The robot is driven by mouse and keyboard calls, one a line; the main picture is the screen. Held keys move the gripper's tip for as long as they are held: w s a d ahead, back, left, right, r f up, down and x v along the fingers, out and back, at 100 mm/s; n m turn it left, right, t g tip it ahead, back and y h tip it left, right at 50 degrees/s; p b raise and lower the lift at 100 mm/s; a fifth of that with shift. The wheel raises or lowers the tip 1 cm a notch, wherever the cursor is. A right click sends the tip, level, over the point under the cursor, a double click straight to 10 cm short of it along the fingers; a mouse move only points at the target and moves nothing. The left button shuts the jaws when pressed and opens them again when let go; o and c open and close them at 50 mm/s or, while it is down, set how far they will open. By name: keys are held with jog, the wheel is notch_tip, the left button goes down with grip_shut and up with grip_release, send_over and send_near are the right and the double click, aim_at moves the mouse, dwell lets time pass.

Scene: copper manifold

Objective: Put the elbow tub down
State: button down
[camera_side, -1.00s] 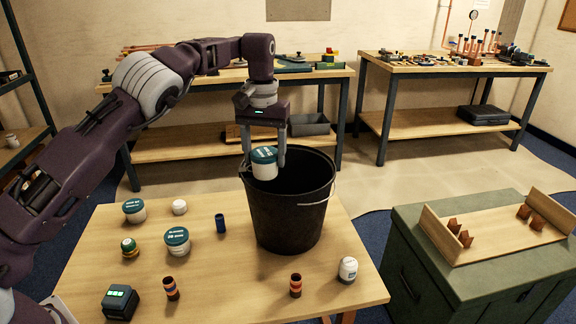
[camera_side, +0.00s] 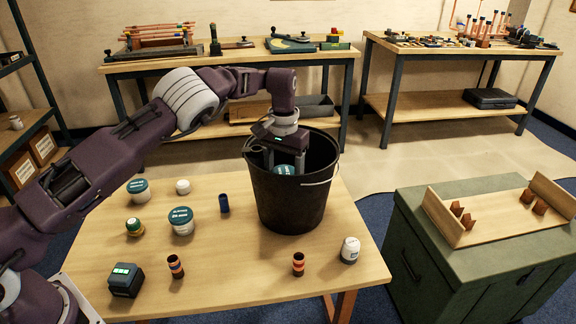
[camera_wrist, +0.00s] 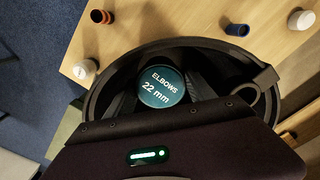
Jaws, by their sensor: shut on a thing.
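The elbow tub (camera_side: 284,169) has a teal lid and shows inside the mouth of the black bucket (camera_side: 290,205). In the wrist view its lid (camera_wrist: 161,87) reads "ELBOWS 22 mm". My gripper (camera_side: 286,165) reaches down into the bucket and is shut on the tub. The bucket's near wall hides the tub's lower part, so I cannot tell whether it touches the bottom. The bucket stands upright on the wooden table (camera_side: 235,260) and its rim (camera_wrist: 100,95) surrounds the tub in the wrist view.
Two teal-lidded tubs (camera_side: 181,221) (camera_side: 138,190), a blue cylinder (camera_side: 224,203), small white jars (camera_side: 350,249) and striped cylinders (camera_side: 298,264) stand around the bucket. A dark box (camera_side: 125,280) sits front left. A green cabinet with a wooden tray (camera_side: 490,222) is at right.

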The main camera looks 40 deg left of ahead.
jog(key=shift+f, duration=2.4)
jog(key=shift+f, duration=0.55)
jog(key=c, duration=0.6)
grip_release()
